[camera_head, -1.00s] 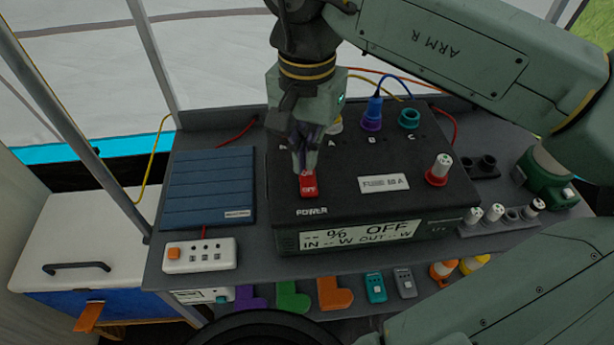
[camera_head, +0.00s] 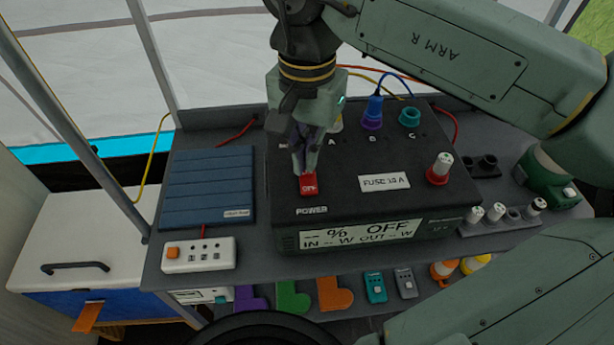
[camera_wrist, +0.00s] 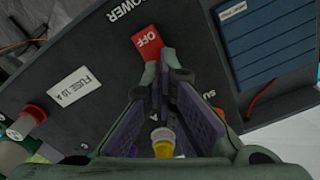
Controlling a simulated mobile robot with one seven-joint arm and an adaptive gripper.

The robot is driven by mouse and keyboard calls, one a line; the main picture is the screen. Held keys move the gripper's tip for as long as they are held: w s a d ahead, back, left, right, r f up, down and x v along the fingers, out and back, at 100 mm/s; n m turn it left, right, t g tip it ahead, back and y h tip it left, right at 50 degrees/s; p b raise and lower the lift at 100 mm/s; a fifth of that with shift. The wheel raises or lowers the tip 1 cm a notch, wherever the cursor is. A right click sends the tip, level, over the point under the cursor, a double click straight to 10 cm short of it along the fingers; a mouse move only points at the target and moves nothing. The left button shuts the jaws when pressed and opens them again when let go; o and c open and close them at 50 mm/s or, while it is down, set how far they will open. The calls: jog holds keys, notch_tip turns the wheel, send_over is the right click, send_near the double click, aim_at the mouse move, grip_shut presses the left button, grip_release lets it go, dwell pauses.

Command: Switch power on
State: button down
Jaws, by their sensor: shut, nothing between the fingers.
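The red power switch (camera_head: 308,187) reads OFF and sits above the word POWER on the black power box (camera_head: 340,200). The box's display (camera_head: 360,235) also shows OFF. My gripper (camera_head: 304,172) is shut and empty, pointing down with its fingertips right at the back edge of the switch. In the wrist view the switch (camera_wrist: 148,42) lies just beyond my closed fingertips (camera_wrist: 160,66). I cannot tell whether the tips touch it.
A fuse label (camera_head: 384,181), a red-based knob (camera_head: 439,170) and blue and teal connectors are on the box. A blue solar panel (camera_head: 209,188) and a white power strip (camera_head: 199,255) are to its left. Several coloured items lie on the shelf below.

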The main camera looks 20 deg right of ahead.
aim_at(308, 173)
jog(key=shift+f+b, duration=0.7)
jog(key=shift+f, duration=0.2)
jog(key=shift+r, duration=0.1)
jog(key=shift+r+p, duration=2.5)
jog(key=shift+r, duration=1)
jog(key=shift+s+f, duration=0.1)
jog(key=shift+f, duration=0.05)
